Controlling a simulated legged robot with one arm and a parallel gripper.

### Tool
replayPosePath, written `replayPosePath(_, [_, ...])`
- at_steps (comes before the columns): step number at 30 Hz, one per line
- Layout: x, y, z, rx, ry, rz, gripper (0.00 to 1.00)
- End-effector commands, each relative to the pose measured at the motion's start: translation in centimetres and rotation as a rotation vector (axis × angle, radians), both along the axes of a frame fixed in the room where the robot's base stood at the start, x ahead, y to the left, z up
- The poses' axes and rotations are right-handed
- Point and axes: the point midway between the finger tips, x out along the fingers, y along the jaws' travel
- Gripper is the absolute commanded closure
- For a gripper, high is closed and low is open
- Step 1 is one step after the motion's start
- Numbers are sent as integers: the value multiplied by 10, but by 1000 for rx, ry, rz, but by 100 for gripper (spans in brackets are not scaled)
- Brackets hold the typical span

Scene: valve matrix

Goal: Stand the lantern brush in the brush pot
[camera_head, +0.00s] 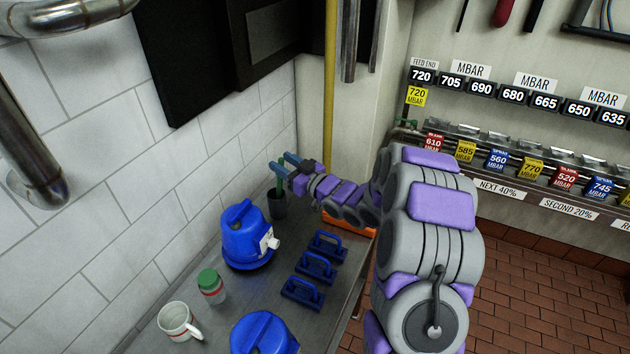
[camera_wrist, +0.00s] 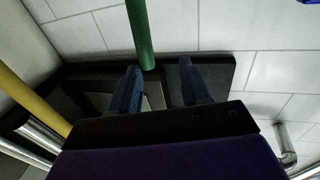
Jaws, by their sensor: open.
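The lantern brush shows as a green handle (camera_head: 279,187) standing roughly upright in the dark brush pot (camera_head: 277,206), near the wall at the far end of the bench. Its lower end is hidden inside the pot. My gripper (camera_head: 281,162) is open at the top of the handle, above the pot. In the wrist view the green handle (camera_wrist: 139,34) comes in from the top, and its end lies near the tip of the left finger of my open gripper (camera_wrist: 160,66). I cannot tell whether they touch. The pot is not visible in the wrist view.
A blue lantern-like unit (camera_head: 245,237) stands in front of the pot, with another (camera_head: 264,335) nearer. A green-lidded jar (camera_head: 211,286), a white mug (camera_head: 178,322) and several blue handled blocks (camera_head: 316,267) share the metal bench (camera_head: 240,295). A yellow pipe (camera_head: 329,85) rises behind.

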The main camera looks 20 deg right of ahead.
Motion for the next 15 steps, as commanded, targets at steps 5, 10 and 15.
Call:
replayPosePath(5, [-29, -19, -1, 0, 3, -3, 53])
replayPosePath(10, [-55, -33, -3, 2, 3, -2, 53])
replayPosePath(15, [-80, -48, -4, 0, 0, -3, 53])
